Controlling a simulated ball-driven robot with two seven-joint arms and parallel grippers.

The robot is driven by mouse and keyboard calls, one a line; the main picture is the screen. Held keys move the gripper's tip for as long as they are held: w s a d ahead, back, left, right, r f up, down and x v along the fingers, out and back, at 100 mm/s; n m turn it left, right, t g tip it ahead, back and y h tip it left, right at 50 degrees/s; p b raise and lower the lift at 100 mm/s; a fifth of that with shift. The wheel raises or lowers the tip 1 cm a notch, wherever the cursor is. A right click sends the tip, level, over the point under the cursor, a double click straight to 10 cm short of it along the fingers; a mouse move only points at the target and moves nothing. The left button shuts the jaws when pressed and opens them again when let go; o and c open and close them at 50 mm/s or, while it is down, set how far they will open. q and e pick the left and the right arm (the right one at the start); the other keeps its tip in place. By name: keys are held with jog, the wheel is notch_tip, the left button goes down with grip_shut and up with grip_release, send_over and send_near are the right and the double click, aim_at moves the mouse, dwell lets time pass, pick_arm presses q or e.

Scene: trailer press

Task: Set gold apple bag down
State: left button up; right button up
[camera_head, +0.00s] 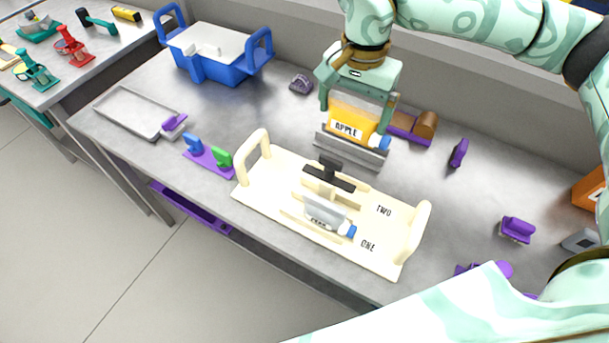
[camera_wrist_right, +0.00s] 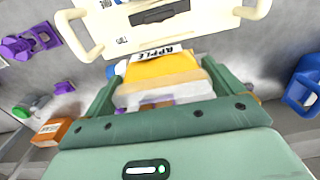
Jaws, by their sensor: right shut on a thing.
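The gold apple bag (camera_head: 349,117) has a white label reading APPLE and a blue cap. My right gripper (camera_head: 357,103) is shut on it from above, with one finger at each side. The bag also shows between the fingers in the right wrist view (camera_wrist_right: 165,70). A grey metal holder (camera_head: 350,150) is just below the bag; I cannot tell whether they touch. The cream tray (camera_head: 405,262) in front has two handles and places marked ONE and TWO. It also shows in the wrist view (camera_wrist_right: 115,45). My left gripper is not in view.
A silvery bag (camera_head: 325,213) with a blue cap sits in the tray near ONE, beside a black clamp handle (camera_head: 330,173). A blue crate (camera_head: 222,68), a grey tray (camera_head: 125,112) and purple fixtures (camera_head: 458,153) stand around. The bench right of the cream tray is partly bare.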

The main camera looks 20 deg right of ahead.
aim_at(353, 139)
jog(key=shift+a+f, duration=0.1)
jog(key=shift+f, duration=0.15)
jog(key=f, duration=0.2)
jog(key=f+b, duration=0.1)
jog(key=f, duration=0.1)
jog(key=s+f, duration=0.1)
jog(key=f, duration=0.1)
jog(key=shift+d+f+b, duration=0.2)
jog(key=shift+d+b, duration=0.1)
jog(key=shift+b, duration=0.1)
jog(key=f+b, duration=0.1)
jog(key=f, duration=0.4)
jog(key=f+b, duration=0.1)
jog(key=f, duration=0.5)
jog(key=shift+w+a+f+b, duration=0.1)
jog(key=shift+w+f+b, duration=0.1)
jog(key=shift+b, duration=0.2)
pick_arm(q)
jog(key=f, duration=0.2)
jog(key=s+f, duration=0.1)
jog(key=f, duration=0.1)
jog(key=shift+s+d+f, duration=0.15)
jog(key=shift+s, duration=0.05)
pick_arm(e)
jog(key=shift+r, duration=0.15)
jog(key=o, duration=1.1)
